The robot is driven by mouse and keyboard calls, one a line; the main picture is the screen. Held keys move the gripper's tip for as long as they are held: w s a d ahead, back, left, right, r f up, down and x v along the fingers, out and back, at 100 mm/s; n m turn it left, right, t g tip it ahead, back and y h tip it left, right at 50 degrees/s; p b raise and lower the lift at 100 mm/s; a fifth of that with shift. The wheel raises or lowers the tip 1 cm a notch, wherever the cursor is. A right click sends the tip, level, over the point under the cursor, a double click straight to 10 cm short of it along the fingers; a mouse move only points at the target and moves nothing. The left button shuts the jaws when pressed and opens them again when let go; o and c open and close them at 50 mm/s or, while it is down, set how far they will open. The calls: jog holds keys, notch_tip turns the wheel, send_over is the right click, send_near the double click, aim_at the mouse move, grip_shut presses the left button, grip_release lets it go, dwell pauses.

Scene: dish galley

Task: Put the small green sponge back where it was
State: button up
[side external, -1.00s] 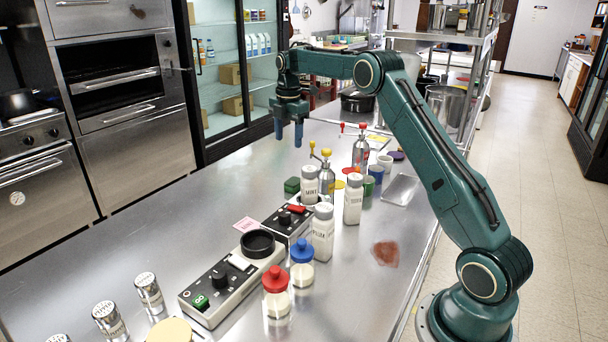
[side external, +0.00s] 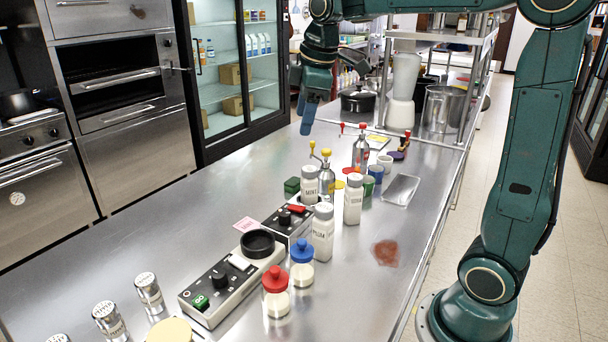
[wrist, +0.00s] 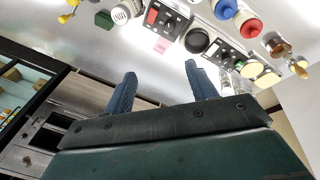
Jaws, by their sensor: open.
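A small dark green block (side external: 292,186), which looks like the green sponge, lies on the steel counter just left of a white shaker labelled MINT. A green block also shows near the top left of the wrist view (wrist: 104,19). My gripper (side external: 308,116) hangs in the air over the far part of the counter, well apart from the block. In the wrist view its two blue fingers (wrist: 160,73) are spread with nothing between them.
White shakers (side external: 353,200), yellow-topped and red-topped metal bottles (side external: 361,152) and cups crowd around the block's right side. A control box (side external: 230,280) and red- and blue-lidded jars (side external: 302,264) stand nearer. The counter's left side (side external: 190,215) is clear.

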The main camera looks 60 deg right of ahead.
jog(key=s+a+f+m, duration=0.2)
jog(key=s, duration=0.5)
jog(key=s+a+f+m+t, duration=0.1)
jog(key=s+a+f+m, duration=0.1)
jog(key=s, duration=0.5)
jog(key=s+a+f+m+t, duration=0.1)
jog(key=s+a+f+m, duration=0.1)
jog(key=s+a+m, duration=0.2)
jog(key=s, duration=0.3)
jog(key=shift+f+y, duration=0.25)
jog(key=shift+y, duration=0.05)
